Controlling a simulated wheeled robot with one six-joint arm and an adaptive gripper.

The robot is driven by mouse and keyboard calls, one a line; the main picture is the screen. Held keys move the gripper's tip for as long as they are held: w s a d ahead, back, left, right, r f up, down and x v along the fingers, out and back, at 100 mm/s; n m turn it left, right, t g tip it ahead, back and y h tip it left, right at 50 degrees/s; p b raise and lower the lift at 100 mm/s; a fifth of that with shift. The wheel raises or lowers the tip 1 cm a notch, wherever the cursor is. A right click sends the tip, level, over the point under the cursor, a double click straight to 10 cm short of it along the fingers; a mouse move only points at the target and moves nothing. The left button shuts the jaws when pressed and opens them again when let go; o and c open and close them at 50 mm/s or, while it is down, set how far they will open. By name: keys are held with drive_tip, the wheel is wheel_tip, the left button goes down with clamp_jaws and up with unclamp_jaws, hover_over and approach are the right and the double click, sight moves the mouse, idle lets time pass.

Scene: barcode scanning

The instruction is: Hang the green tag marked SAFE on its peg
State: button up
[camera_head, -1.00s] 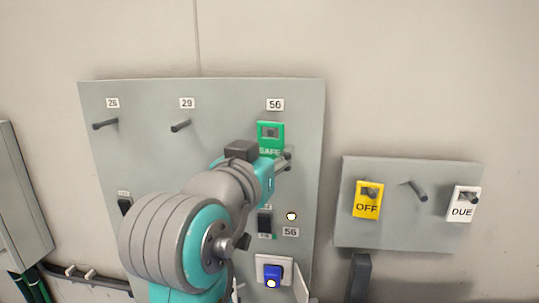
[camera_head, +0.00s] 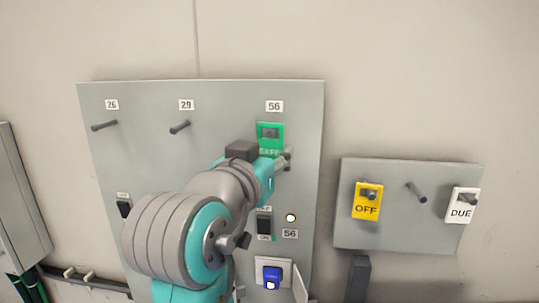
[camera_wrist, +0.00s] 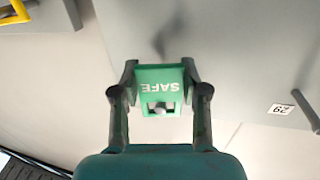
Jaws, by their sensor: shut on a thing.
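The green tag marked SAFE (camera_head: 270,131) is upright against the grey board, just below the upper label 56 (camera_head: 274,106). In the wrist view the tag (camera_wrist: 160,76) shows upside down between the two fingertips. My gripper (camera_wrist: 160,92) is shut on the tag's sides near its lettered end. A grey piece shows in the tag's square hole, in line with the peg; I cannot tell how far the peg passes through. My wrist and gripper (camera_head: 281,161) cover the tag's lower part in the head view.
Empty pegs stick out under labels 26 (camera_head: 104,125) and 29 (camera_head: 180,127). On the right board hang a yellow OFF tag (camera_head: 367,207) and a white DUE tag (camera_head: 461,211), with an empty peg (camera_head: 416,191) between them.

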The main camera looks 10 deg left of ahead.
drive_tip(key=shift+w, duration=0.75)
drive_tip(key=shift+f, duration=0.15)
idle(0.8)
drive_tip(key=o, duration=1.3)
drive_tip(key=shift+c, duration=0.2)
drive_tip(key=shift+s+d+v, duration=0.1)
drive_tip(key=shift+d+v, duration=0.25)
drive_tip(key=shift+v, duration=1.3)
drive_tip(key=shift+s+d+v, duration=0.1)
drive_tip(key=shift+d+v, duration=0.25)
drive_tip(key=shift+v, duration=1.3)
drive_tip(key=shift+s+d+v, duration=0.1)
drive_tip(key=shift+d+v, duration=0.25)
drive_tip(key=shift+v, duration=1.3)
